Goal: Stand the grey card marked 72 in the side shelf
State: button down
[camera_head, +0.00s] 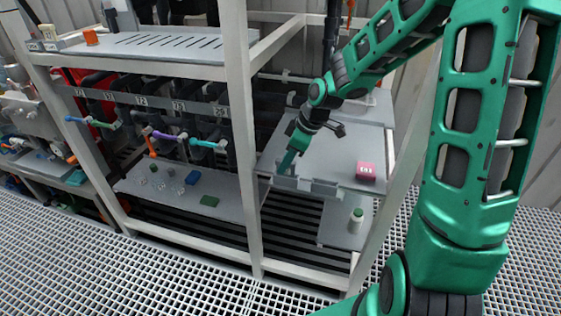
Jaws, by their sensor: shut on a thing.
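My gripper (287,165) points down at the near left corner of the side shelf (325,152). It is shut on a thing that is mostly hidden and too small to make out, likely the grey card. No number 72 can be read on it. Low grey pieces (318,187) stand along the shelf's front edge, close beside my gripper. I cannot tell whether the held thing touches them or the shelf.
A pink block with a label (365,172) sits on the side shelf's right part. A white bottle with a green cap (356,221) stands below. A white post (241,130) rises left of my gripper. A numbered rail (160,103) with coloured valve handles is further left.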

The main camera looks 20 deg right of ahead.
jog(key=shift+f, duration=0.2)
dwell(0.7)
jog(key=c, duration=1.6)
grip_release()
jog(key=v, duration=1)
jog(key=shift+d+r, duration=0.1)
jog(key=shift+r, duration=0.15)
jog(key=s+d+m+g+h, duration=0.1)
jog(key=s+d+m, duration=0.3)
jog(key=s, duration=0.5)
jog(key=s+d+m+g+h, duration=0.1)
jog(key=s+d+m, duration=0.3)
jog(key=s+m, duration=0.3)
jog(key=s+d+r+m+h, duration=0.1)
jog(key=s+d+m, duration=0.4)
jog(key=s, duration=0.8)
jog(key=shift+s+m+g, duration=0.25)
jog(key=shift+m+g, duration=0.15)
jog(key=shift+m, duration=0.2)
